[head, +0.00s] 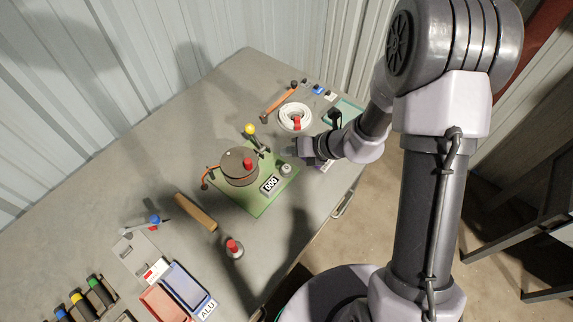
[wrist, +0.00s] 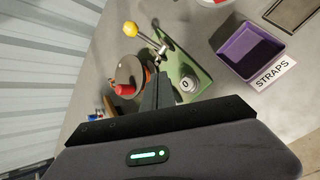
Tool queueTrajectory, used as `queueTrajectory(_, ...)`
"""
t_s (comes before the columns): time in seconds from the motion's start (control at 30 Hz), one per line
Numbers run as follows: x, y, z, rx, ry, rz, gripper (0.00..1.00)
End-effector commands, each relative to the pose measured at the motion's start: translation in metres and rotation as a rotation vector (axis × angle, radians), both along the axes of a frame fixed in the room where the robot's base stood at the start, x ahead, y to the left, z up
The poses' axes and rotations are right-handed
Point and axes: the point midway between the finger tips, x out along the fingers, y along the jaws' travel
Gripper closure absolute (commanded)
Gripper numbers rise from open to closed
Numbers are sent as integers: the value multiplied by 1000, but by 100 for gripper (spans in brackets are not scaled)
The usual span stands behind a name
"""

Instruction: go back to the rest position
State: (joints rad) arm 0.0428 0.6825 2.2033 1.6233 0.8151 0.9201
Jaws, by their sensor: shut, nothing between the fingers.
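My gripper (head: 290,152) is above the right part of the green board, near the lever with the yellow knob. In the wrist view my gripper (wrist: 157,72) has its fingers together, with nothing between them. The green board (head: 262,207) carries a round drum (head: 238,167) with a red knob, a small counter (head: 270,185) and a pale round knob (head: 286,169). The lever's yellow knob (head: 250,129) stands at the back of the board; it also shows in the wrist view (wrist: 130,29). An orange cable (head: 208,176) sticks out at the drum's left.
A purple bin (wrist: 249,50) labelled STRAPS lies right of the board. A white cable coil (head: 295,113) and a hammer-like tool (head: 278,101) lie behind. Left and front hold a wooden block (head: 196,211), a red-topped weight (head: 234,248), and red and blue bins (head: 188,284).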

Motion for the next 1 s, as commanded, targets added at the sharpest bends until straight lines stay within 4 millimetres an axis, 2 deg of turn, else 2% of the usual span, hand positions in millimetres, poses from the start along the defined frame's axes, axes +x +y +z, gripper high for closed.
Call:
queueTrajectory(0.23,0,1,2,-4,-10,11,100)
queueTrajectory(0.27,-1,2,7,-10,-30,36,100)
queueTrajectory(0.37,-14,11,48,-91,-211,264,100)
queueTrajectory(0.4,-28,14,72,-157,-329,418,100)
queueTrajectory(0.47,-59,15,105,-287,-524,682,100)
queueTrajectory(0.5,-82,12,121,-391,-648,861,100)
queueTrajectory(0.6,-141,-9,144,-678,-904,1290,100)
queueTrajectory(0.7,-186,-41,150,-968,-1047,1649,100)
queueTrajectory(0.83,-217,-77,151,-1236,-1085,1954,100)
queueTrajectory(0.9,-224,-88,153,-1312,-1079,2036,100)
queueTrajectory(1.0,-227,-94,155,-1345,-1071,2077,100)
